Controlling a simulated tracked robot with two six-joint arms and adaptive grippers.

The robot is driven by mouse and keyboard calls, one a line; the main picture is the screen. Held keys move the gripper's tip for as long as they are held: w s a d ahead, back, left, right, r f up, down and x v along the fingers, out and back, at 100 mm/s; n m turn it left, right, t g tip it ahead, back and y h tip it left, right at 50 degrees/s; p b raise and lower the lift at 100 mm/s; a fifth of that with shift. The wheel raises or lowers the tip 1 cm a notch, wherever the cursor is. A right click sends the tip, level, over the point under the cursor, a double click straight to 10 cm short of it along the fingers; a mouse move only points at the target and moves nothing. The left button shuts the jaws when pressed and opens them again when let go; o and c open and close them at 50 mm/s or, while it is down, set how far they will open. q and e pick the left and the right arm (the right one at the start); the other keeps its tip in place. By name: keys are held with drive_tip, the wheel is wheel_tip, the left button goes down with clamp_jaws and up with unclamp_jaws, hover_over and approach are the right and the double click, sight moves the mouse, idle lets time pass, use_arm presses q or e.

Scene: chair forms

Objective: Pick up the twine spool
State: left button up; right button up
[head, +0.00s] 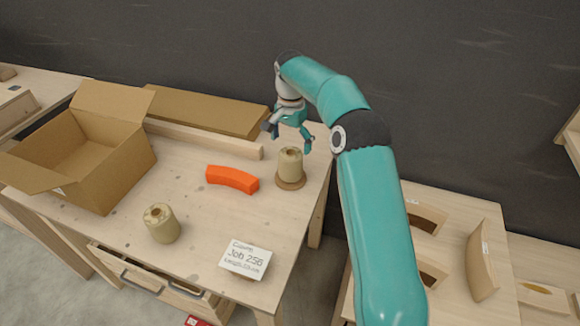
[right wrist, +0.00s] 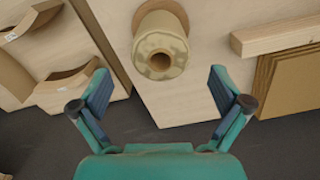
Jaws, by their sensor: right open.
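A tan twine spool (head: 290,163) stands upright on a round brown disc (head: 291,184) near the right edge of the table. A second, similar spool (head: 161,223) stands near the table's front. My right gripper (head: 288,136) is open and empty, just above and behind the spool on the disc. In the right wrist view the spool (right wrist: 160,45) shows its end with a dark centre hole, in line with the gap between the open fingers (right wrist: 160,84). I cannot tell from these views how far apart they are. My left gripper is not in view.
An orange curved block (head: 232,179) lies left of the spool on the disc. An open cardboard box (head: 120,165) stands at the left. A wooden bar (head: 205,138) and flat brown board (head: 205,111) lie at the back. A job card (head: 246,260) sits at the front.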

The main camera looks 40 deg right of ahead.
sight(291, 165)
drive_tip(key=shift+f+p, duration=0.45)
drive_tip(key=shift+f, duration=3.85)
drive_tip(key=shift+w, duration=0.1)
drive_tip(key=c, duration=1.1)
